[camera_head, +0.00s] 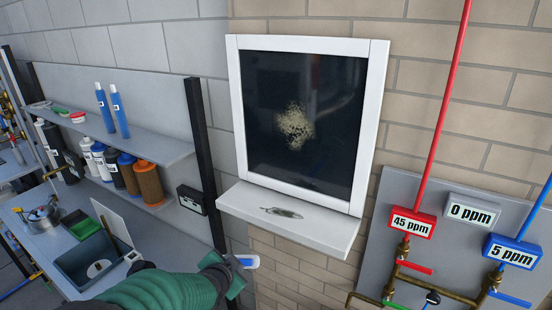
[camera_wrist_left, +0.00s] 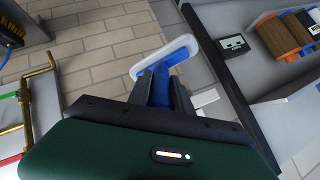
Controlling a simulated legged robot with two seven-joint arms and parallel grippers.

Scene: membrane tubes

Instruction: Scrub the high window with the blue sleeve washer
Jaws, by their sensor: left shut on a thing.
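The high window (camera_head: 302,118) has a white frame and dark glass with a speckled beige dirt patch (camera_head: 294,127) near its middle. My left gripper (camera_head: 235,264) is below and to the left of the window sill, apart from the window. In the left wrist view my left gripper (camera_wrist_left: 162,88) is shut on the blue handle of the washer (camera_wrist_left: 165,58), which has a white, rounded pad at its head. The washer's head also shows as a small white and blue piece in the head view (camera_head: 249,261). My right gripper is not in view.
A shelf (camera_head: 150,140) with bottles and cartridges stands left, behind a dark post (camera_head: 203,160). A panel with pipes and ppm displays (camera_head: 473,212) is at right.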

